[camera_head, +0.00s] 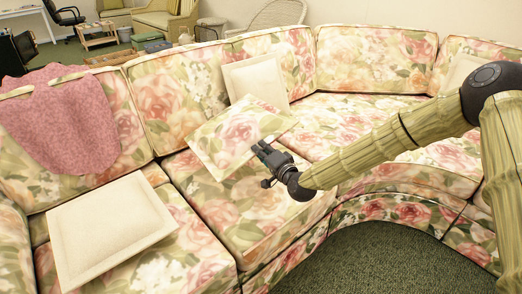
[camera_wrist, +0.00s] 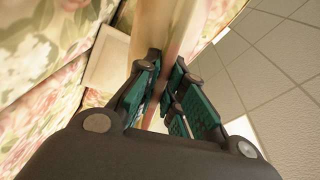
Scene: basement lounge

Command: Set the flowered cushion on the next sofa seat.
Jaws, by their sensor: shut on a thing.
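The flowered cushion (camera_head: 232,136) is a flat, square, floral cushion, tilted above the middle seat of the curved floral sofa (camera_head: 235,215). My gripper (camera_head: 262,150) is shut on its near right edge. The head view does not show clearly whether the cushion touches the seat or backrest. In the wrist view my gripper (camera_wrist: 167,80) has both fingers pressed on the thin edge of the cushion (camera_wrist: 158,28), which extends away from the camera. The sofa's floral fabric also shows at the left of the wrist view.
A plain cream cushion (camera_head: 257,79) leans on the backrest just behind the flowered one. Another cream cushion (camera_head: 108,230) lies on the left seat. A pink cloth (camera_head: 62,121) drapes over the left backrest. Seat surface to the right is clear beneath my arm.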

